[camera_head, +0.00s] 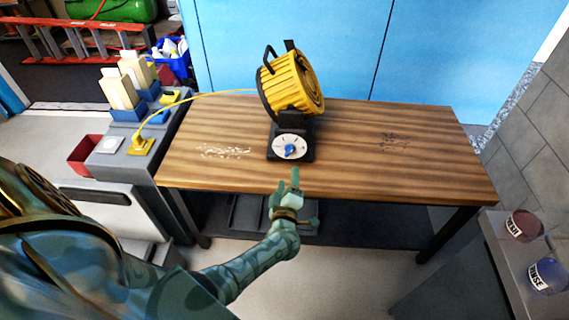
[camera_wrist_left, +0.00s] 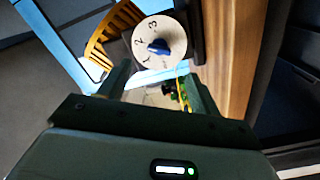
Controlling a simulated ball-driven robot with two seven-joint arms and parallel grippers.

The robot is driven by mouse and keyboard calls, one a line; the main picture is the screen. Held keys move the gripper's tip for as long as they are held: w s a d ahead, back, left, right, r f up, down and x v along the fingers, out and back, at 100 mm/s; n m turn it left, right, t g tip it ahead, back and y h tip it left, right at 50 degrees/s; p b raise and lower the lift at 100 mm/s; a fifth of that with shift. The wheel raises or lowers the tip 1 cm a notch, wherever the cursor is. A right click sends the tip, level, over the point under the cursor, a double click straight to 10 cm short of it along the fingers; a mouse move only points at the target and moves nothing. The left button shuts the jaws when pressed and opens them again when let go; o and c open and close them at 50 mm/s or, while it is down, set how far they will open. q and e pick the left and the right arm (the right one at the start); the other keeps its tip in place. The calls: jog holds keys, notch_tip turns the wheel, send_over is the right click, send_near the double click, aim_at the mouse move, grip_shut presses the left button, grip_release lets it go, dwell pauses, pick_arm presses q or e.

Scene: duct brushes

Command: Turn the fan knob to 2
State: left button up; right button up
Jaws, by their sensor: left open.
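The yellow fan (camera_head: 291,85) with a black handle and base stands on the wooden table. Its round white dial (camera_head: 279,145) faces the table's front edge, with the blue knob (camera_head: 290,150) at its centre. In the left wrist view the blue knob (camera_wrist_left: 158,46) sits on the dial, with dark numerals on its left side; I cannot tell for certain which one it points to. My left gripper (camera_head: 285,180) is open and empty, just in front of the dial and apart from the knob. My right gripper is not in view.
The wooden table (camera_head: 420,150) is largely clear on both sides of the fan, with pale and dark marks. A yellow cord (camera_head: 190,99) runs left to a grey cabinet bearing several boxes. Blue panels stand behind. Two labelled jars (camera_head: 524,226) stand at the lower right.

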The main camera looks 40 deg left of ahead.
pick_arm(q)
jog(key=p+v, duration=0.1)
jog(key=v, duration=0.5)
jog(key=shift+w, duration=0.1)
jog(key=shift+f, duration=0.1)
